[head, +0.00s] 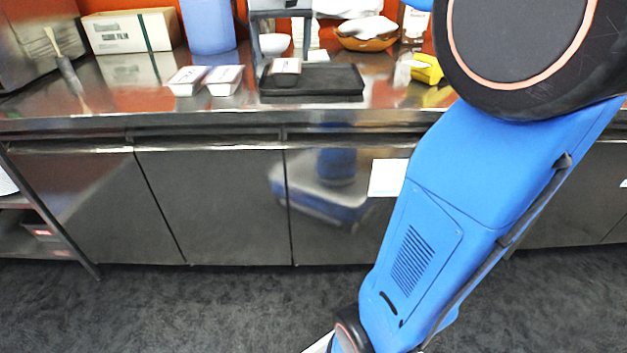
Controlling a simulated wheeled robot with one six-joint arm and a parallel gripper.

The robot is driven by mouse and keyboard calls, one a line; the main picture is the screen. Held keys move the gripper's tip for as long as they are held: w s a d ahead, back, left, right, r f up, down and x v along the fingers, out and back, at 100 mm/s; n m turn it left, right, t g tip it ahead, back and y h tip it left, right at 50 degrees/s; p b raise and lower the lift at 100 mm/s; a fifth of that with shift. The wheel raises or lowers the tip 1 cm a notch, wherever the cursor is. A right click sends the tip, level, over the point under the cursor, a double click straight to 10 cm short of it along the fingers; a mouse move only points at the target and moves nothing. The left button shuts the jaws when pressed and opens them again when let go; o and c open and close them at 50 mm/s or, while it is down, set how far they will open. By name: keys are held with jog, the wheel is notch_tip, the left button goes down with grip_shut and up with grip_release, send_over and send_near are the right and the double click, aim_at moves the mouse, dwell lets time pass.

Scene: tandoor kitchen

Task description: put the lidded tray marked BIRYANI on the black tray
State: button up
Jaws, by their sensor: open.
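The black tray (335,82) lies on the steel counter, right of centre in the upper part of the head view. A small lidded tray (286,66) with a pale, dark-banded top sits on its left part; its marking is too small to read. My gripper (281,62) is above the left part of the black tray, fingers pointing down and apart, around or just behind the small lidded tray; I cannot tell whether they touch it. Two white lidded trays, one left (187,80) and one right (225,80), stand on the counter to the left. Their labels are unreadable.
A cardboard-and-white box (130,31) stands at the back left. A white bowl (273,44) and a brown basket (367,37) are behind the black tray. A yellow object (427,69) lies to the right. Counter in front of the trays is a narrow clear strip.

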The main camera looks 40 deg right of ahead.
jog(key=s+a+f+n+y, duration=0.1)
jog(key=s+a+f, duration=0.4)
jog(key=s+f, duration=0.7)
jog(key=s+a+f+n+y, duration=0.1)
jog(key=s+a+f+n, duration=0.3)
jog(key=s+f, duration=0.8)
jog(key=s+a, duration=0.2)
jog(key=s, duration=0.3)
jog(key=shift+t, duration=0.4)
jog(key=shift+d, duration=0.1)
